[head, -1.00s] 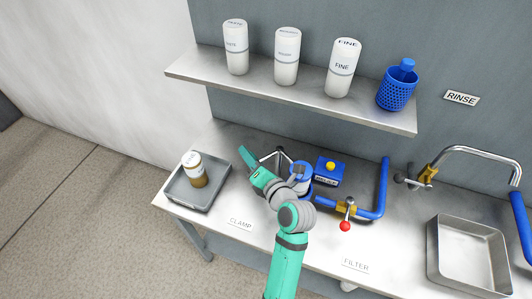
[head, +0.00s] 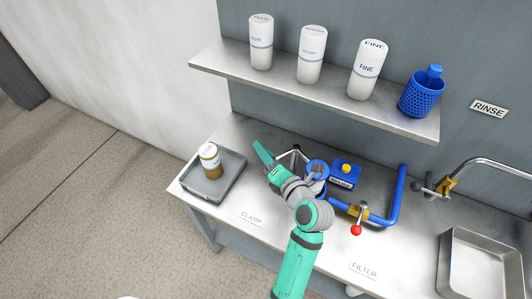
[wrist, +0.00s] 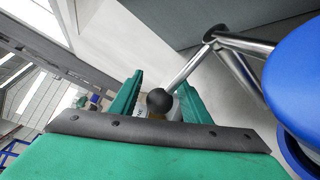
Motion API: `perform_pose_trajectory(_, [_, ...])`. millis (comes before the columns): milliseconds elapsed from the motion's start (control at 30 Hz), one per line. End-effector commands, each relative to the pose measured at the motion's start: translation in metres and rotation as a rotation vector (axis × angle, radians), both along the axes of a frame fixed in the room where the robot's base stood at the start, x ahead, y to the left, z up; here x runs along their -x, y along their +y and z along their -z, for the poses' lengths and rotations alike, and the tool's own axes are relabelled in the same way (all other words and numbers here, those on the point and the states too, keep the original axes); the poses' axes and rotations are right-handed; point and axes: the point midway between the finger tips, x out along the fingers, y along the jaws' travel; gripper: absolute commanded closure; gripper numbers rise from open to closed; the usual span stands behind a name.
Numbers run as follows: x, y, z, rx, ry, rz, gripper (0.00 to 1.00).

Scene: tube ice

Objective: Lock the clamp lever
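The clamp lever shows in the wrist view as a metal rod (wrist: 188,69) with a black ball knob (wrist: 159,101). Its other end meets a joint with other metal bars. The knob lies between the green fingers of my gripper (wrist: 157,98), which are apart with narrow gaps beside it. I cannot tell whether either finger touches it. In the head view my gripper (head: 265,158) is over the bench, just left of the clamp's metal bars (head: 296,153). My arm hides part of the clamp there. A blue round body (wrist: 298,85) fills the right of the wrist view.
A grey tray (head: 228,187) with a brown-filled jar (head: 210,160) sits left. A blue box with a yellow button (head: 346,168), blue piping (head: 398,195) and a red-knobbed valve (head: 357,230) stand right. A shelf (head: 325,92) with bottles hangs above.

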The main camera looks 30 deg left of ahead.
Motion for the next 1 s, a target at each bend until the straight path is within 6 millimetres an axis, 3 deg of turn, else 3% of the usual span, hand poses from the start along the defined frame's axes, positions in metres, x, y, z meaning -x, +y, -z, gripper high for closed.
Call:
perform_pose_trajectory(233, [0.004, -0.008, -0.001, -0.001, 0.002, 0.002, 0.57])
perform_pose_trajectory(700, [0.044, -0.075, -0.019, 0.0, 0.0, 0.004, 0.57])
perform_pose_trajectory(1000, [0.055, -0.091, -0.023, 0.0, 0.001, 0.002, 0.57])
